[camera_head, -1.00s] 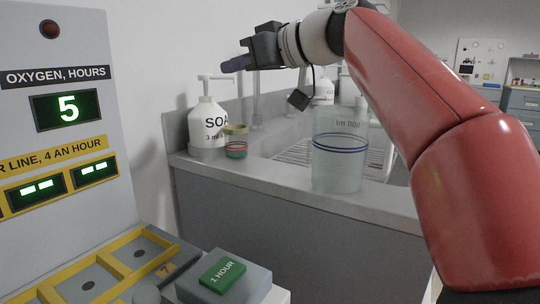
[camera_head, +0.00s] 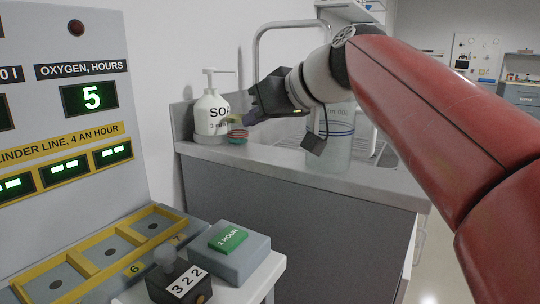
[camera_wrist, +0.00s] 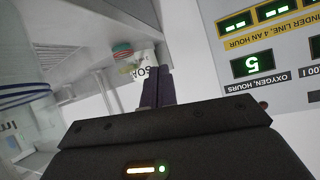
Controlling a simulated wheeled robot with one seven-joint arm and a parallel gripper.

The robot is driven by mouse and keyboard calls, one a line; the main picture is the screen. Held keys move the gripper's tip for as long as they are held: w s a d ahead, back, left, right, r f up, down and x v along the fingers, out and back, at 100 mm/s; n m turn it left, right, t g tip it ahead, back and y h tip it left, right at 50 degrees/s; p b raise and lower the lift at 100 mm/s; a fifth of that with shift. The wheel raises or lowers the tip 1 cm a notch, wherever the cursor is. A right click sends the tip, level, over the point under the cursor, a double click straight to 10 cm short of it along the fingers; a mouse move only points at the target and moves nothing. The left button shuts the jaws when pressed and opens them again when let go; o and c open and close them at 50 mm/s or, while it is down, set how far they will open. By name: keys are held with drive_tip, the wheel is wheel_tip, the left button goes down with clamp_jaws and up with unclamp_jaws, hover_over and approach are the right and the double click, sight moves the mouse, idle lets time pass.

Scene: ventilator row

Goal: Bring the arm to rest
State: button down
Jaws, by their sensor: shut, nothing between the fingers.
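My gripper (camera_head: 250,119) is at the end of my red arm, in front of the sink counter in the head view. It points left, towards the soap bottle and a small jar. In the wrist view its two dark fingers (camera_wrist: 157,88) are together and hold nothing. The arm is bent and raised, held clear above the floor.
A soap bottle (camera_head: 211,112), a small jar (camera_head: 237,134) and a clear container (camera_head: 338,152) stand on the counter (camera_head: 290,163). A panel (camera_head: 65,25) reads "OXYGEN, HOURS 5". Below are a yellow-framed tray (camera_head: 128,241), a green "1 HOUR" button (camera_head: 228,238) and a "322" block (camera_head: 186,284).

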drive_tip(key=s+d+f+m+g+h, duration=0.1)
drive_tip(key=s+d+f+m+h, duration=0.1)
drive_tip(key=s+d+f, duration=0.4)
drive_tip(key=s+d+f+m+h, duration=0.3)
drive_tip(key=s+f, duration=0.5)
drive_tip(key=f, duration=0.7)
drive_tip(key=s+d+f+m+g+h, duration=0.1)
drive_tip(key=s+d+f+m+h, duration=0.2)
drive_tip(key=s+d+f, duration=0.4)
wheel_tip(320, 180, down, 4)
drive_tip(key=shift+d+r+g+h, duration=0.15)
drive_tip(key=shift+d+g+h, duration=0.25)
drive_tip(key=shift+d, duration=0.45)
